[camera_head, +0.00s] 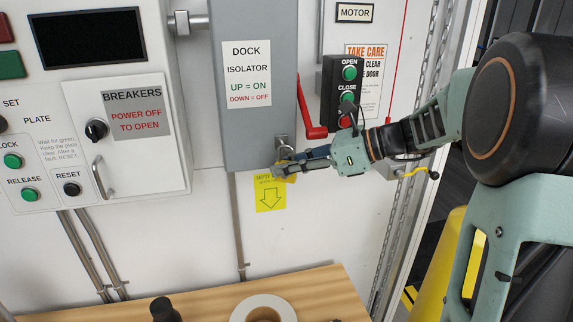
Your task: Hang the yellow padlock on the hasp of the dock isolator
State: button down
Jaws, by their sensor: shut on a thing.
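The dock isolator (250,135) is a grey box on the wall. Its red lever (306,112) on the right side points down. The metal hasp (282,143) shows at the isolator's lower right corner. My gripper (281,167) reaches in from the right, just below the hasp, and is shut on the yellow padlock (291,178). Only a small yellow part of the padlock shows, as the fingers hide most of it. I cannot tell whether its shackle is through the hasp.
A yellow arrow label (270,196) is on the wall below my gripper. The open/close button box (344,92) is close above my arm. A wooden bench (200,298) with a tape roll (263,308) stands below. The breaker cabinet (150,160) is left.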

jog(key=c, duration=1.7)
grip_release()
jog(key=shift+c, duration=0.2)
jog(key=shift+d, duration=0.1)
